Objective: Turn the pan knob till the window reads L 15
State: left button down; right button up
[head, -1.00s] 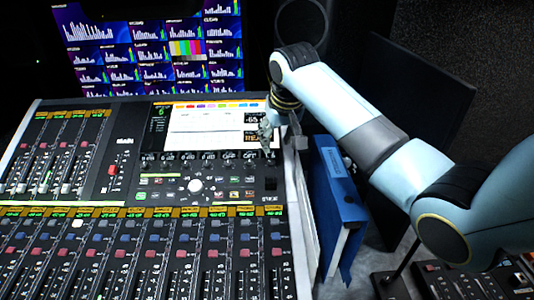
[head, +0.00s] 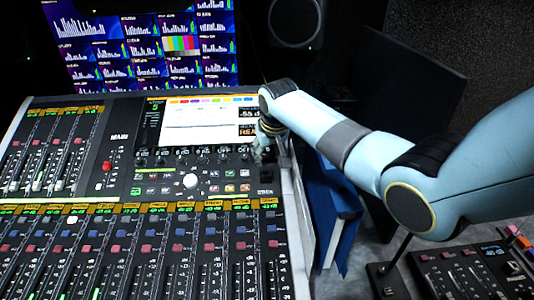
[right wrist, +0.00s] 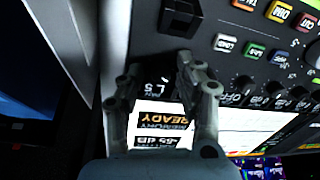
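The mixing console (head: 120,145) fills the left and middle of the head view. My right gripper (head: 262,156) is at the right end of the knob row under the console's screen, pointing down. In the right wrist view my right gripper (right wrist: 160,68) has its two fingers apart, close over the panel. The small window (right wrist: 155,89) between the fingers reads L 5. The pan knob by that window lies in the dark gap between the fingertips, and I cannot make it out clearly. My left gripper is not in view.
The console screen (head: 200,122) is just behind the gripper. Other small knobs (right wrist: 243,84) sit in the same row. A black square part (right wrist: 180,16) and coloured buttons (right wrist: 280,11) are nearby. Blue binders (head: 325,195) stand right of the console.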

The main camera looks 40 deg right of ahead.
jog(key=shift+c, duration=1.1)
grip_shut()
jog(key=shift+r+n+p, duration=0.15)
jog(key=shift+n+p, duration=0.7)
jog(key=shift+n, duration=0.25)
jog(key=n+p, duration=0.1)
jog(key=n, duration=0.1)
jog(key=shift+n+g, duration=0.3)
jog(key=shift+n, duration=0.1)
jog(key=n+p, duration=0.1)
jog(key=n, duration=0.2)
jog(key=shift+w, duration=0.1)
jog(key=shift+n+g+p, duration=0.3)
jog(key=shift+n+p, duration=0.25)
jog(key=shift+n, duration=1.15)
